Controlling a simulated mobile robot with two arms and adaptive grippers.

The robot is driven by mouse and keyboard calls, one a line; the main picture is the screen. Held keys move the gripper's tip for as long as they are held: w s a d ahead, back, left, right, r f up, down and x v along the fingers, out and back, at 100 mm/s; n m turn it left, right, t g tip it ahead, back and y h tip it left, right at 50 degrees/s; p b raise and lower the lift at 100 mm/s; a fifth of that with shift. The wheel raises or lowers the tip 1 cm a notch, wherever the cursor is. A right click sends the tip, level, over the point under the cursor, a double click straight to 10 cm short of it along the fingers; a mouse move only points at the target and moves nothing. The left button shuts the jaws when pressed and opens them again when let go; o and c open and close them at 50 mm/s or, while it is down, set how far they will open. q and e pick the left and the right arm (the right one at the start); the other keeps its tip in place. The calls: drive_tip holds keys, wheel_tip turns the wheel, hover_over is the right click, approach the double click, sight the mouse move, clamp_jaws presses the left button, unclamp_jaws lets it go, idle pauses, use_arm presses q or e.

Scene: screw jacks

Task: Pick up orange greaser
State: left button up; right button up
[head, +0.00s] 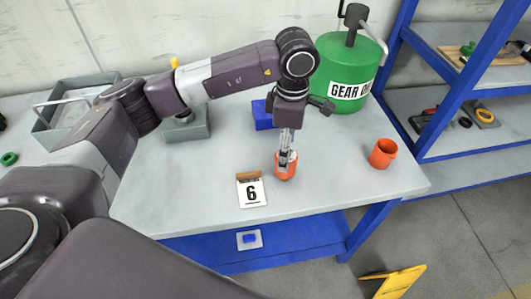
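An orange greaser (284,172) stands upright on the grey workbench (330,195), near its front edge, just right of a number card. My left arm comes in from the left and bends down over it. My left gripper (287,155) points straight down with its fingertips at the top of the greaser. The fingers look close together and overlap the greaser's top, so I cannot tell whether they grip it. My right gripper is not in view.
A white card marked 6 (251,192) lies left of the greaser. An orange cup (383,153) stands to the right. A green gear oil can (345,65) and a blue block (262,117) are behind. A blue shelf rack (440,115) borders the right side.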

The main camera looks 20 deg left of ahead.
use_arm(q)
drive_tip(key=f, duration=0.1)
drive_tip(key=f+p, duration=0.1)
drive_tip(key=f, duration=0.1)
drive_tip(key=shift+d+p, duration=0.25)
drive_tip(key=shift+p, duration=0.1)
drive_tip(key=f+p, duration=0.1)
drive_tip(key=f, duration=0.3)
drive_tip(key=shift+w+a+f+p, duration=0.15)
drive_tip(key=shift+a+f+p, duration=0.1)
drive_tip(key=shift+p, duration=0.1)
drive_tip(key=shift+f, duration=0.1)
drive_tip(key=c, duration=1.6)
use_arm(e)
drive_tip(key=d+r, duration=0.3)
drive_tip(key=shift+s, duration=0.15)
use_arm(q)
drive_tip(key=shift+w, duration=0.1)
